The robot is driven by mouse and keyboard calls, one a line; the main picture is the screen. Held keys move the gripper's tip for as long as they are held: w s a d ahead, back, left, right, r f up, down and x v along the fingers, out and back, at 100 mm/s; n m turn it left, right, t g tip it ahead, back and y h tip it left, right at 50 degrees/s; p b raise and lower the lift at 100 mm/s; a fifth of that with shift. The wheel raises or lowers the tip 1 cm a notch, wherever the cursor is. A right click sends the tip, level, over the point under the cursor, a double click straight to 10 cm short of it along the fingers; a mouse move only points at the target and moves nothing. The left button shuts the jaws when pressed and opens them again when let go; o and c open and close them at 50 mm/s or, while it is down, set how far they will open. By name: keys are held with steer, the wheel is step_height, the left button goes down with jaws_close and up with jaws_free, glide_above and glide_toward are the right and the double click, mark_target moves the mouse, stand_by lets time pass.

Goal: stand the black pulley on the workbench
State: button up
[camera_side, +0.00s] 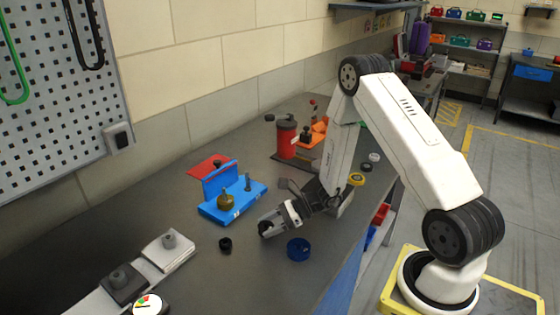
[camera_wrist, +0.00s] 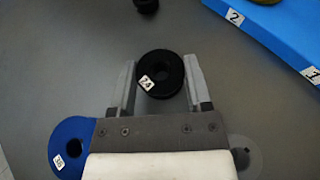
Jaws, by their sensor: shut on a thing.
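The black pulley (camera_wrist: 161,74), a ring with a centre hole and a white number label, sits between the two fingers of my gripper (camera_wrist: 160,88) in the wrist view. My gripper is shut on it. In the side view my gripper (camera_side: 268,226) is low over the workbench (camera_side: 190,270), with the dark pulley at its tip. I cannot tell whether the pulley touches the bench. In the wrist view its hole faces the camera.
A small black part (camera_side: 225,244) stands left of my gripper, a blue ring (camera_side: 298,249) right. A blue fixture with pegs (camera_side: 235,203) lies behind; a red canister (camera_side: 287,140) is farther back. Blocks with grey knobs (camera_side: 168,250) are at the front left.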

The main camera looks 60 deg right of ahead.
steer(key=shift+f, duration=0.3)
steer(key=shift+f, duration=0.1)
steer(key=o, duration=1.3)
steer(key=shift+v, duration=6.05)
steer(key=shift+w+a, duration=0.1)
steer(key=shift+a, duration=0.05)
